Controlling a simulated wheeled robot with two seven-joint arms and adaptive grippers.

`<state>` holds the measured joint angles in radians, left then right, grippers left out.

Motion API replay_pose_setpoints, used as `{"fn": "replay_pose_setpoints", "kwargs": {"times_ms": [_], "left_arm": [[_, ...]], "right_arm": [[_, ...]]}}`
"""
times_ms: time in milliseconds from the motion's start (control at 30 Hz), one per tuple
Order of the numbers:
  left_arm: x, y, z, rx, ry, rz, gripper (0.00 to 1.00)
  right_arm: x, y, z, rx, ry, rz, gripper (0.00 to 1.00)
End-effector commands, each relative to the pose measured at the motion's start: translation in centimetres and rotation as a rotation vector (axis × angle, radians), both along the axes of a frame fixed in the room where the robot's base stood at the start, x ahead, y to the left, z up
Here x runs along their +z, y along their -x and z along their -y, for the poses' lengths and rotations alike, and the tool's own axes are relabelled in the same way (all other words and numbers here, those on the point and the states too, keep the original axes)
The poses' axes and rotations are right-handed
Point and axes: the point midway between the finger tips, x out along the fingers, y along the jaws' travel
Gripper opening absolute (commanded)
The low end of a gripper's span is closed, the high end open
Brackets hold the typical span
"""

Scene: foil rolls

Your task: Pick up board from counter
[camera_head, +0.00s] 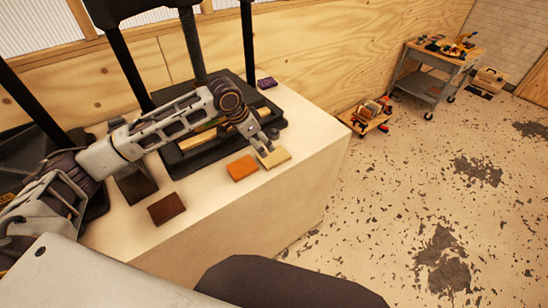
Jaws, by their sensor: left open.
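A light tan board (274,157) lies flat on the white counter (215,220) near its front right edge. An orange board (242,168) lies just left of it. A dark brown board (166,208) lies farther left, and a darker one (136,186) lies behind that. A small purple board (266,83) lies at the back right. My left gripper (268,146) is open at the tan board, fingers pointing down at its back edge. I cannot tell whether they touch it. My right gripper is not in view.
A black machine (192,160) with upright posts stands on the counter behind my left arm. A grey cart (436,78) with tools stands at the far right. A low wooden dolly (366,118) sits beyond the counter's end. The right floor is open.

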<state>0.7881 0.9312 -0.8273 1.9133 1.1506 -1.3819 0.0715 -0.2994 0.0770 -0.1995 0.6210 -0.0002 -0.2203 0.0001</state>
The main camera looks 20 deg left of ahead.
Motion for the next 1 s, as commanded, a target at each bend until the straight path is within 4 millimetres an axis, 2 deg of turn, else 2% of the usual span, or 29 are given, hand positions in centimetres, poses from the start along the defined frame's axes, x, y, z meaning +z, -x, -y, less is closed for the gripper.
{"fn": "replay_pose_setpoints", "kwargs": {"times_ms": [200,400,733,1000], "left_arm": [[-2.8,-0.8,0.8,-0.002,0.000,-0.002,0.95],[-4.4,-1.4,1.2,-0.001,0.000,0.000,0.95],[-4.8,-1.5,1.3,-0.001,0.000,0.000,0.95],[-5.4,-1.8,1.6,-0.001,0.000,0.000,0.95]], "right_arm": [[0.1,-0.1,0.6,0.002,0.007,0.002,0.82],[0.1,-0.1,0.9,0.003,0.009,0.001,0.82],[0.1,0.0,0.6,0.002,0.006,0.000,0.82],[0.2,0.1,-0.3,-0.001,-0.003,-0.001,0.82]]}}
